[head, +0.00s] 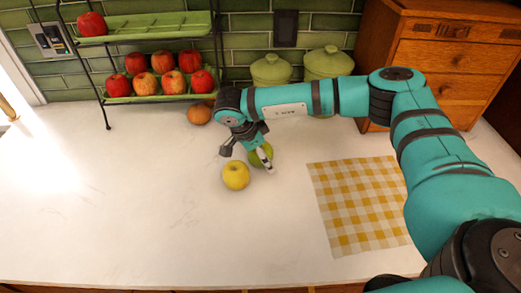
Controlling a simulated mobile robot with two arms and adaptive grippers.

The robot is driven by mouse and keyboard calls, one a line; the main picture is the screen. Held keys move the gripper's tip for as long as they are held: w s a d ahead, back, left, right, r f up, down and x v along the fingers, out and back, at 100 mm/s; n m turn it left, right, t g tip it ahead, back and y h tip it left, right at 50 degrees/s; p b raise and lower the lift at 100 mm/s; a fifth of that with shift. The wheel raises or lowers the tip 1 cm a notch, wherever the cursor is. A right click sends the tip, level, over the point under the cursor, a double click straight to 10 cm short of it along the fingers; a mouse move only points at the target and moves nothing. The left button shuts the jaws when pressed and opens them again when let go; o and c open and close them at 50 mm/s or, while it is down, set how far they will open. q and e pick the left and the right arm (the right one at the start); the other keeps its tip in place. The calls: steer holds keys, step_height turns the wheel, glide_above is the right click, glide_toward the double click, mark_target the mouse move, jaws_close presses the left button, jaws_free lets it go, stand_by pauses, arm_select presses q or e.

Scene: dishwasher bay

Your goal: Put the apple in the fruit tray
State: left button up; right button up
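A yellow apple (236,176) sits on the white counter near the middle. A green round fruit (254,159), likely another apple, sits just behind and to its right, partly hidden by a finger. My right gripper (246,157) is over these two, with its fingers spread apart. One finger is left of the green fruit, the other in front of it; I cannot tell whether they touch it. The fruit tray is a two-tier black wire rack with a green upper tray (140,27) and a green lower tray (122,99). Several red apples (146,84) lie in the lower tray, one (92,24) in the upper. My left gripper is not in view.
Two green lidded pots (271,70) stand at the back wall. A wooden drawer cabinet (451,55) stands back right. A yellow checked cloth (358,203) lies at right. The counter's left and front are clear.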

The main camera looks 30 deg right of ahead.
mark_target(263, 147)
steer(key=shift+f, duration=0.2)
steer(key=c, duration=1.5)
steer(key=shift+r, duration=0.15)
steer(key=shift+r+b, duration=0.45)
steer(key=shift+r, duration=0.15)
steer(key=shift+s+a+r+b, duration=0.1)
steer(key=shift+s+r+b, duration=0.15)
steer(key=shift+r, duration=0.25)
steer(key=shift+s+r+b, duration=0.1)
steer(key=shift+r+b, duration=0.2)
steer(key=shift+r, duration=0.15)
steer(key=s+a+b, duration=0.1)
steer(key=s, duration=0.4)
steer(key=s+a+r+b, duration=0.1)
steer(key=s, duration=0.3)
steer(key=s+a+b, duration=0.1)
steer(key=s+a, duration=0.1)
steer(key=s, duration=0.3)
steer(key=shift+s+r+b, duration=0.3)
steer(key=shift+s+r, duration=0.05)
